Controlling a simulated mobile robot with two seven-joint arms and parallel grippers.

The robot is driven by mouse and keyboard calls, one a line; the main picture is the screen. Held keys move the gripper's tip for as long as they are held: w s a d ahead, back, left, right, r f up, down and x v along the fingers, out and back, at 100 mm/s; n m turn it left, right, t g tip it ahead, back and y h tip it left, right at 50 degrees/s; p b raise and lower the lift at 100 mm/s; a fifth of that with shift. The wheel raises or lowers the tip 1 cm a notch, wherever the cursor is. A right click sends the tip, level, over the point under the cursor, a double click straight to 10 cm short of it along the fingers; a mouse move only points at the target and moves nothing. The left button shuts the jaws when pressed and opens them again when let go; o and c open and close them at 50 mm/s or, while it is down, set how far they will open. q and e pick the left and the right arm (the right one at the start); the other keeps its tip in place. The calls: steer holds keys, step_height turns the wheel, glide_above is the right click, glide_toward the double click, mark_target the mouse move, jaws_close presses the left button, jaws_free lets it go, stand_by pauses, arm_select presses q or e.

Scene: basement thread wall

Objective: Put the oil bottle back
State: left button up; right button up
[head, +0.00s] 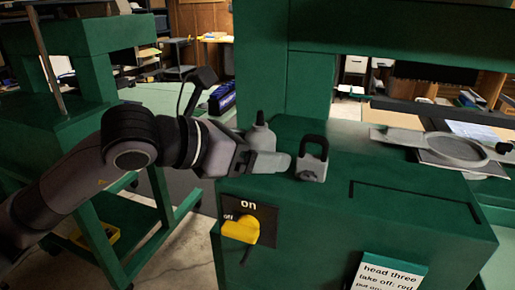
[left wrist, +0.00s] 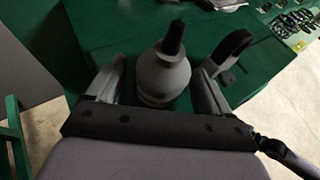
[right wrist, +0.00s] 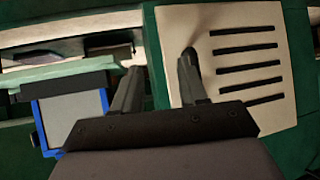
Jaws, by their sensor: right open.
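The grey oil bottle (head: 261,135), with a dark nozzle, stands on the green machine top in the head view. My left gripper (head: 262,161) reaches it from the left, and a finger hides its lower part. In the left wrist view the bottle (left wrist: 163,78) stands between the two fingers of my left gripper (left wrist: 160,84), with a gap visible on each side, so the gripper is open around it. My right gripper (right wrist: 160,82) shows only in the right wrist view, open and empty, in front of a slotted panel.
A grey padlock (head: 312,160) with a black shackle stands just right of the bottle; it also shows in the left wrist view (left wrist: 225,60). A yellow switch (head: 241,229) is on the machine front. A slotted pale panel (right wrist: 225,60) and a blue-edged box (right wrist: 75,118) are near my right gripper.

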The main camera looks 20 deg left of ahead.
arm_select(q)
steer(key=shift+r+p, duration=0.25)
steer(key=shift+p, duration=0.1)
steer(key=b+v, duration=0.2)
steer(key=v, duration=1)
steer(key=shift+f, duration=0.15)
